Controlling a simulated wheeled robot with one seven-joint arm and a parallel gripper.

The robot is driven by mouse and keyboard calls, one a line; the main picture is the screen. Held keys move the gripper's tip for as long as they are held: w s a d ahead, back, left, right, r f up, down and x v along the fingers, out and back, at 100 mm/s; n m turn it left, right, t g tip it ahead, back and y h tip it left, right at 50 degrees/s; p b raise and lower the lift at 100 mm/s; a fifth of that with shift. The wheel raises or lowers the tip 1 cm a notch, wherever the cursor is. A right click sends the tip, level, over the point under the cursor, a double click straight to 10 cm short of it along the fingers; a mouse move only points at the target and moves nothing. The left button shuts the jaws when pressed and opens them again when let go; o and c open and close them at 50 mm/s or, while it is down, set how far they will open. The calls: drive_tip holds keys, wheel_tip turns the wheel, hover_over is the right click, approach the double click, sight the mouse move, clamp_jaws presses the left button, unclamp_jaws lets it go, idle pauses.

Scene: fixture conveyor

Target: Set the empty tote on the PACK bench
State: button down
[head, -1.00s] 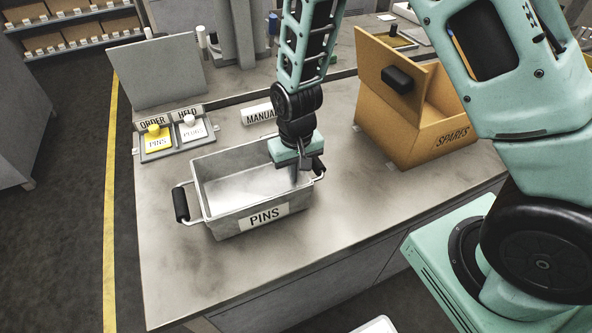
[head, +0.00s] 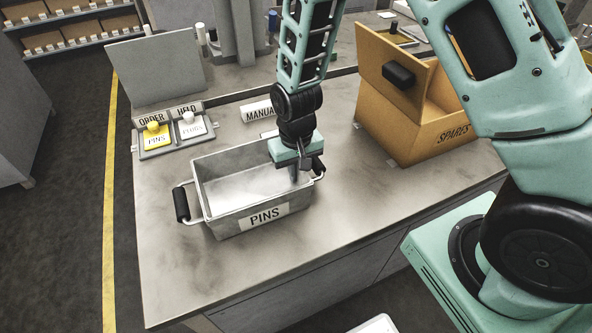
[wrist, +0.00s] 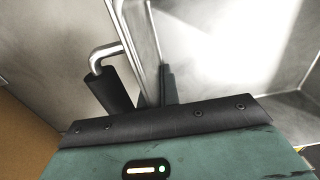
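The grey tote (head: 222,227), labelled PINS, stands upright on the bench top (head: 185,273), and the inside that shows is empty. It has a handle with a black grip at each end. My gripper (head: 297,172) points down at the tote's right end, by the right handle (head: 319,170). One finger reaches down inside the rim. In the wrist view the handle's black grip (wrist: 112,90) and the tote's rim (wrist: 137,55) lie beside a dark finger (wrist: 168,86). The other finger is not clear, nor is whether they grip anything. No PACK sign is readable.
An orange SPARES box (head: 410,135) with a raised lid stands right of the tote. The bench front is clear.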

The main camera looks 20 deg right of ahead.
drive_tip(key=c, duration=1.6)
unclamp_jaws()
drive_tip(key=shift+o, duration=0.2)
drive_tip(key=shift+f, duration=0.1)
wheel_tip(320, 180, up, 18)
drive_tip(key=b, duration=0.1)
drive_tip(key=shift+f, duration=0.2)
